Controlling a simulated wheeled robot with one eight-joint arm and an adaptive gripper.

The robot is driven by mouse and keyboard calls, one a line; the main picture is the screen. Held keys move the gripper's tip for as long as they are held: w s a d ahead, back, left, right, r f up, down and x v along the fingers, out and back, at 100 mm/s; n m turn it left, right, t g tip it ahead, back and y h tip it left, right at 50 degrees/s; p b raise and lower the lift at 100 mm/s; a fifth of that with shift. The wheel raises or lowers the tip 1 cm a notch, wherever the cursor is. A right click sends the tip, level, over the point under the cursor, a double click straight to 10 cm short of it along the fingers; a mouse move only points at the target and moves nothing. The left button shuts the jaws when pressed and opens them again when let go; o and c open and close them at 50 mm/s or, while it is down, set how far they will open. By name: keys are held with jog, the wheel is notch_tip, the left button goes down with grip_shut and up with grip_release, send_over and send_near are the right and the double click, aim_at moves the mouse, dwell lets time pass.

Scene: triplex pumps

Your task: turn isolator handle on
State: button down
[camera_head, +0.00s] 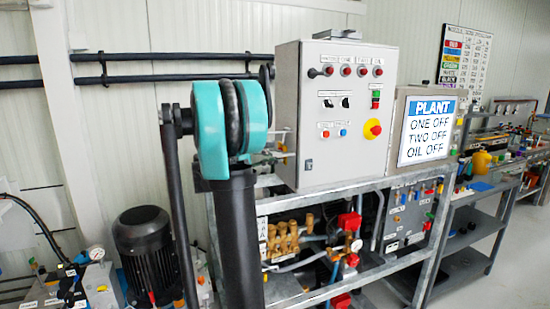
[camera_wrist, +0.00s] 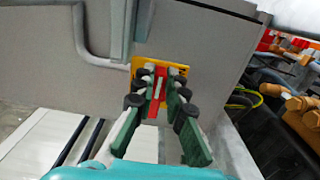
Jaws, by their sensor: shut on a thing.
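The isolator handle (camera_wrist: 157,86) is a red bar on a yellow backplate (camera_wrist: 136,69), fixed to the side of a grey cabinet. In the wrist view the bar runs nearly up and down the picture. My gripper (camera_wrist: 160,80) is shut on the handle, with its green-padded fingers on either side of it. In the head view my gripper (camera_head: 281,152) reaches the left side of the grey control cabinet (camera_head: 315,160). My teal arm link hides much of that area, and the handle cannot be made out there.
The cabinet front carries a red knob on yellow (camera_head: 373,129) and several small switches. A PLANT sign (camera_head: 428,130) stands to its right. A metal frame (camera_head: 345,292) with pipework is below. A black motor (camera_head: 148,252) stands at lower left. Grey conduit (camera_wrist: 88,45) runs near the handle.

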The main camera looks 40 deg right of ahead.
jog(key=shift+f, duration=0.1)
jog(key=c, duration=1.6)
grip_release()
jog(key=shift+o, duration=0.2)
jog(key=shift+a, duration=0.1)
jog(key=v, duration=1.1)
jog(key=shift+w+a, duration=0.2)
jog(key=shift+a, duration=0.2)
